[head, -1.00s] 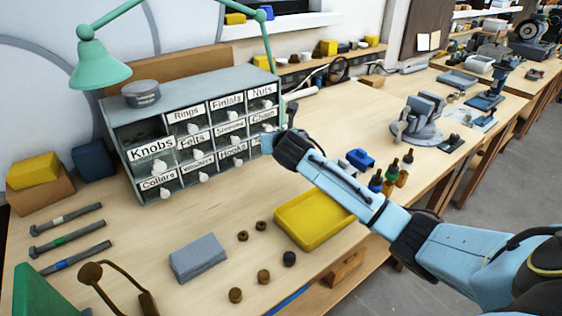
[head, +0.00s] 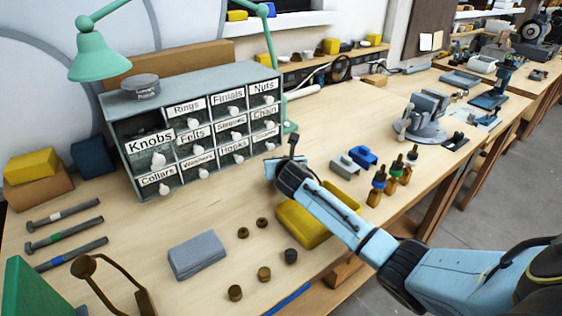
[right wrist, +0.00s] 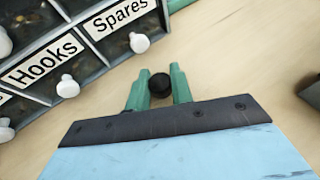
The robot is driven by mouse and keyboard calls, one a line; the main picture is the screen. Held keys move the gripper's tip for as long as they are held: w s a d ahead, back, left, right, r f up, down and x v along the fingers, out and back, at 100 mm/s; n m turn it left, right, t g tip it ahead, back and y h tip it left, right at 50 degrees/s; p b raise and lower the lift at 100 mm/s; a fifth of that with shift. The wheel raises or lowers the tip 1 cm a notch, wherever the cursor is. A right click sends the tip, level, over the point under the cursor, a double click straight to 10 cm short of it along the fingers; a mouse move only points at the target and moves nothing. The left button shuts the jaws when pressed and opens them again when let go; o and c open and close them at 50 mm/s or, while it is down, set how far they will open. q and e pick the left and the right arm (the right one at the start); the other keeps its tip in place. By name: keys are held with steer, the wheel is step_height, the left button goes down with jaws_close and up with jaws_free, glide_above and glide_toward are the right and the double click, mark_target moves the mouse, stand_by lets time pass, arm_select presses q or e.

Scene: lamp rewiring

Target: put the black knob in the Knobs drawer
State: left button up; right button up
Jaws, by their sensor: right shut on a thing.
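The drawer cabinet (head: 176,188) stands at the back left of the bench. Its Knobs drawer (head: 150,141) is at the left and appears pulled out, with a dark gap behind its label. My right gripper (head: 270,168) is in front of the cabinet's right end, above the bench. In the right wrist view, its green fingers (right wrist: 158,88) are shut on the black knob (right wrist: 157,86), close in front of the Hooks and Spares drawers. In the head view I cannot make out the held knob. My left gripper is not in view.
A yellow tray (head: 298,222) lies under my right arm. Small brown pieces (head: 264,273) and a dark round piece (head: 290,256) lie in front. A grey block (head: 198,255) is left of them. A round tin (head: 140,87) sits on the cabinet, near the green lamp (head: 98,60).

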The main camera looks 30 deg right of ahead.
steer(key=shift+f, duration=0.15)
steer(key=o, duration=0.9)
steer(key=shift+o, duration=0.2)
